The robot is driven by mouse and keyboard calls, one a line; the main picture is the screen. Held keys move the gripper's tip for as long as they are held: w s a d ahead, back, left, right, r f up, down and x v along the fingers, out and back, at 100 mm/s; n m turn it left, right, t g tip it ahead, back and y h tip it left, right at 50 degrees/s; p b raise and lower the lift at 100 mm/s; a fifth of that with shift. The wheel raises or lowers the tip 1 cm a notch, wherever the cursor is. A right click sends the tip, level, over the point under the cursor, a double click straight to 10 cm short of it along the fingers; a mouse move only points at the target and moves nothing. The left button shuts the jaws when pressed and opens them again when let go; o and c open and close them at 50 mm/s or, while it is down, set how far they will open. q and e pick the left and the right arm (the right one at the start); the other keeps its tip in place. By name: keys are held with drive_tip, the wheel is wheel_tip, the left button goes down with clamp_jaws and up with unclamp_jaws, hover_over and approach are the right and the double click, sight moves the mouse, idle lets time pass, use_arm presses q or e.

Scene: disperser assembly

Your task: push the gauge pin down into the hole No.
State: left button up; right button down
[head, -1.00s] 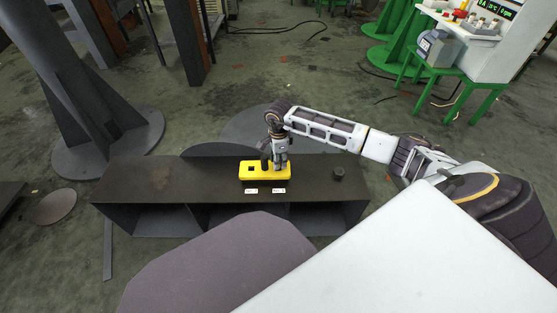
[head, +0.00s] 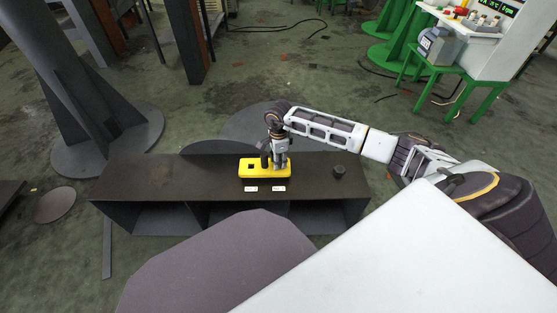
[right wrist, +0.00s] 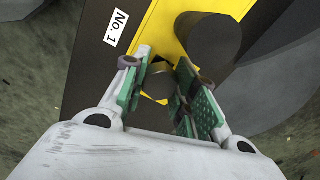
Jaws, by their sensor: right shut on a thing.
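My right gripper (head: 279,166) points down over the block's right part. In the right wrist view, my right gripper (right wrist: 161,70) is shut on a short dark gauge pin (right wrist: 158,84) with a brownish face, at an opening in the yellow block (right wrist: 165,30). How deep the pin sits is hidden. A thick dark cylinder (right wrist: 208,40) stands on the block beside the fingers. A white label reading No.1 (right wrist: 117,27) lies beside the block. My left gripper is out of view.
The dark bench (head: 140,180) has free room left of the block. A small dark cylinder (head: 339,171) stands at its right end. Two white labels, one at the left (head: 251,189) and one at the right (head: 278,188), lie in front of the block.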

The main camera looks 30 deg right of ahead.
drive_tip(key=shift+f, duration=0.2)
drive_tip(key=c, duration=1.1)
unclamp_jaws()
drive_tip(key=shift+o, duration=0.2)
wheel_tip(320, 180, up, 12)
idle(0.6)
